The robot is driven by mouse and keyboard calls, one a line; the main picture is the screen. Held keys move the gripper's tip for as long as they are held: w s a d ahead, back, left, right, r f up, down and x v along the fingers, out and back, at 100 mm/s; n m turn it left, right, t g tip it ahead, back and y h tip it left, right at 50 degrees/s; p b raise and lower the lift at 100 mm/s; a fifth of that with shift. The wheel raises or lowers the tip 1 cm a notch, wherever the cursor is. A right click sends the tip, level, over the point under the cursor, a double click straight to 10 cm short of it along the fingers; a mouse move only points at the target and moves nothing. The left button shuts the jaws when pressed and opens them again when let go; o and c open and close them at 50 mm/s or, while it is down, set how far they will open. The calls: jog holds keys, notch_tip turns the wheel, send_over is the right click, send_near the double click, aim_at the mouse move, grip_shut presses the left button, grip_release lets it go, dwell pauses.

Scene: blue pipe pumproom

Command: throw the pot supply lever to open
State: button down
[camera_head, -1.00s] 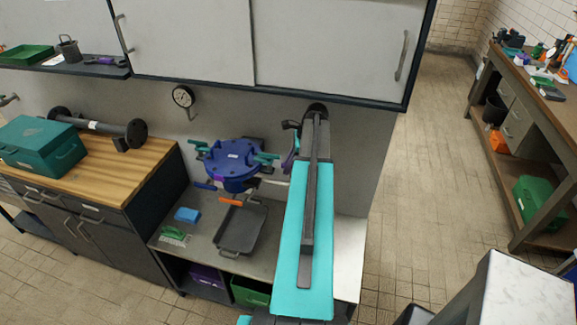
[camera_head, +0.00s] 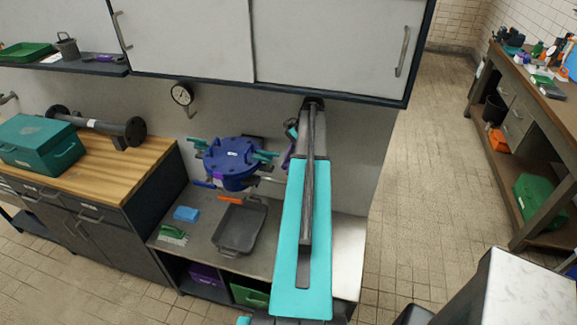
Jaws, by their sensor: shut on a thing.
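The pot (camera_head: 232,163) is a round blue vessel with a bolted lid and teal clamps, mounted above the metal bench. My arm reaches away over the bench to the right of the pot. My gripper (camera_head: 292,128) is at its far end near the wall, partly hidden by my arm link, and is shut on a lever. A purple handle (camera_head: 287,158) shows just below it, beside the arm, and looks like part of the pot supply lever. The jaws' contact and the lever's exact angle are hidden. A blue handle and an orange handle (camera_head: 230,199) sit below the pot.
A grey tray (camera_head: 240,228), blue sponge (camera_head: 186,214) and green brush (camera_head: 173,235) lie on the bench. White cabinets (camera_head: 330,40) overhang my arm's far end. The floor to the right is clear.

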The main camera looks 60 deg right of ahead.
dwell(0.4)
jog(key=c, duration=1.6)
grip_release()
jog(key=shift+c, duration=0.2)
jog(key=shift+m, duration=0.4)
